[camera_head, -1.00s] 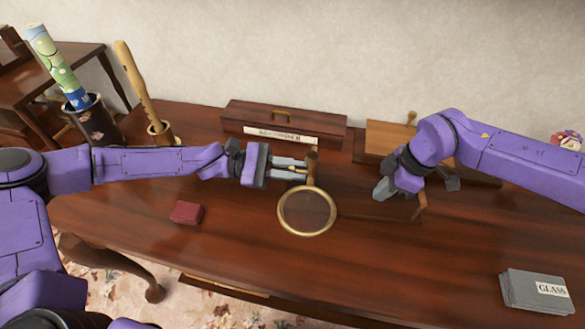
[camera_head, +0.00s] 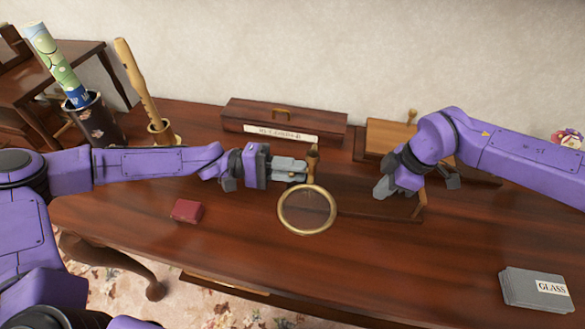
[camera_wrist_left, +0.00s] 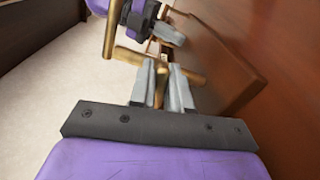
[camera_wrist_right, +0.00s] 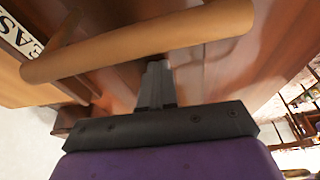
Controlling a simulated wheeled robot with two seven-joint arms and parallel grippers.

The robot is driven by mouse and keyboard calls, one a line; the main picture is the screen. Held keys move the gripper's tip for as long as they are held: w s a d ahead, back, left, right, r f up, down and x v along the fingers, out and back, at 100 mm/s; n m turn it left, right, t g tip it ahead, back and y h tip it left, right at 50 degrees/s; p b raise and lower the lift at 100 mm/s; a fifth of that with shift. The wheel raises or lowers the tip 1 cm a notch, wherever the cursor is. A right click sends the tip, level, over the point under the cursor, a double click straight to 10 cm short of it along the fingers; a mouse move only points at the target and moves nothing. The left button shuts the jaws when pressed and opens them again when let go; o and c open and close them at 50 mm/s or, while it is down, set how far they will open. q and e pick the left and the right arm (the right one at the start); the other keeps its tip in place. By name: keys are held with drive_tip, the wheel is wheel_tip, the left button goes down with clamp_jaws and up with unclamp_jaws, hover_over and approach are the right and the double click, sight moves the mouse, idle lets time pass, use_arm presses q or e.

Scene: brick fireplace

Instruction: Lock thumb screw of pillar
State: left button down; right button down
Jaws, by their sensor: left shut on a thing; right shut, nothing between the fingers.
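A slim brass pillar (camera_head: 312,162) rises behind a round brass ring (camera_head: 281,212) on the desk. My left gripper (camera_head: 302,170) reaches it from the left. In the left wrist view, my left fingers (camera_wrist_left: 164,85) are shut on a small brass piece (camera_wrist_left: 160,76), seemingly the pillar's thumb screw. A brass bar (camera_wrist_left: 133,58) crosses just beyond the fingertips. The fingers hide much of the screw. My right gripper (camera_head: 382,191) is shut and empty, right of the pillar. In its wrist view, a tan rod (camera_wrist_right: 140,40) crosses beyond the shut fingers (camera_wrist_right: 158,72).
A dark red small box (camera_head: 187,210) lies left of the ring. A labelled wooden box (camera_head: 325,122) and a lighter wooden box (camera_head: 385,137) stand behind. The desk's front middle is clear.

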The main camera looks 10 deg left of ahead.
use_arm(q)
drive_tip(key=shift+m, duration=1.1)
use_arm(e)
drive_tip(key=shift+f, duration=0.15)
use_arm(q)
drive_tip(key=shift+w, duration=0.1)
drive_tip(key=c, duration=1.2)
unclamp_jaws()
drive_tip(key=shift+a, duration=0.1)
drive_tip(key=shift+o, duration=0.2)
drive_tip(key=a, duration=0.8)
drive_tip(key=s+a, duration=0.1)
drive_tip(key=a, duration=0.3)
drive_tip(key=shift+s, duration=0.1)
